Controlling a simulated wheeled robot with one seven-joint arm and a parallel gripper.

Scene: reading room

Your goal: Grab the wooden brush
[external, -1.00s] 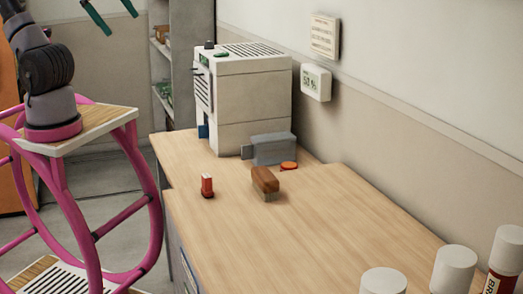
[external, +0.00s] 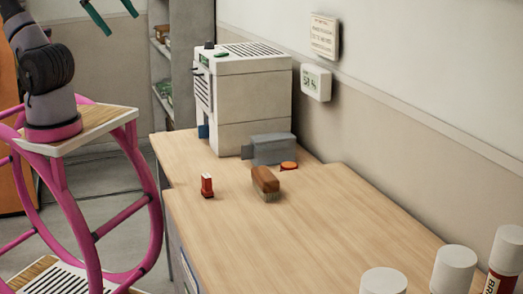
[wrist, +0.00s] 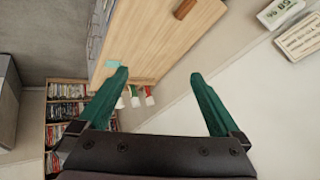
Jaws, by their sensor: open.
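The wooden brush (external: 265,181) lies on the wooden table (external: 300,225), with a brown wooden body and pale bristles underneath. It also shows in the wrist view as a small brown block (wrist: 185,9) at the top edge, partly cut off. My gripper (external: 112,14) is at the top left of the external view, well above and to the left of the brush, and partly out of frame. In the wrist view its two green fingers (wrist: 158,82) are wide apart with nothing between them.
A small red item (external: 207,186) stands left of the brush. Behind it are a grey block (external: 273,149), an orange disc (external: 289,166) and a white machine (external: 250,95). White-capped bottles (external: 455,268) stand at the front right. The table's middle is clear.

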